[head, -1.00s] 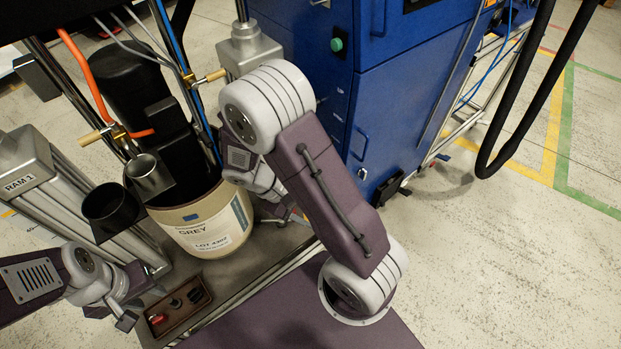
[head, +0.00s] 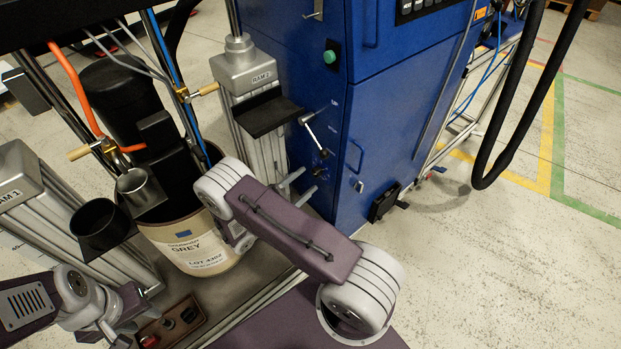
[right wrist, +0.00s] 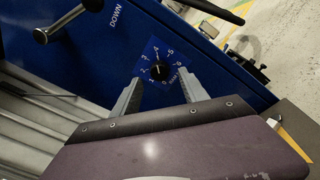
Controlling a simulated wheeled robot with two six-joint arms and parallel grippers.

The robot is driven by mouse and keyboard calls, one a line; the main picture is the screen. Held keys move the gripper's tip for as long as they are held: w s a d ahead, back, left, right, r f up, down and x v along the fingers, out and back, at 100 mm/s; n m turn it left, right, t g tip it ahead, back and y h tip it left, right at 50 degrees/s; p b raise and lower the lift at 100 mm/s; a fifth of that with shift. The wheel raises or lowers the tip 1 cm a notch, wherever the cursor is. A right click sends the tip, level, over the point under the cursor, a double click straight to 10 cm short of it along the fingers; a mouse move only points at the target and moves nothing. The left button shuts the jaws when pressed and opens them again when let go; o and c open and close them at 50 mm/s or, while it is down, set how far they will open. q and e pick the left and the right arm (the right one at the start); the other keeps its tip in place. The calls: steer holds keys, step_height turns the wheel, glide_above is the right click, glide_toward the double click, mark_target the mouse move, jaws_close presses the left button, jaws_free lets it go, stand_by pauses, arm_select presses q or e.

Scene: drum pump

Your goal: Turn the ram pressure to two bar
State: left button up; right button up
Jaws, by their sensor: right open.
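The ram pressure dial is a blue plate (right wrist: 151,55) with white numbers from 0 to 6 on the blue cabinet, in the right wrist view. Its round black knob (right wrist: 159,71) sits at the centre; I cannot read where it points. My right gripper (right wrist: 160,84) is open, its two grey fingers either side of the lower part of the dial, with nothing between them gripped. In the head view this gripper (head: 300,183) is just below and left of the dial (head: 321,154). My left gripper (head: 118,332) is low at the left, its jaws unclear.
A lever (head: 310,128) marked DOWN sits above the dial on the blue cabinet (head: 390,115). The RAM 2 column (head: 245,75) with a black shelf stands left of it. A drum labelled GREY (head: 195,245) is further left.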

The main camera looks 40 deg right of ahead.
mark_target(314, 174)
steer(key=shift+w+d, duration=0.15)
steer(key=shift+d, duration=0.6)
steer(key=shift+w+d, duration=0.15)
steer(key=shift+d, duration=0.6)
jaws_close()
steer(key=n+p, duration=0.1)
steer(key=n, duration=0.1)
steer(key=shift+r+n+p, duration=0.2)
steer(key=shift+n+p, duration=0.2)
steer(key=n+p, duration=0.2)
steer(key=n, duration=0.3)
steer(key=shift+y, duration=0.3)
steer(key=n+g+p, duration=0.1)
steer(key=n, duration=0.3)
steer(key=shift+w+n+g, duration=0.1)
steer(key=shift+n+g, duration=0.4)
steer(key=shift+n, duration=1.7)
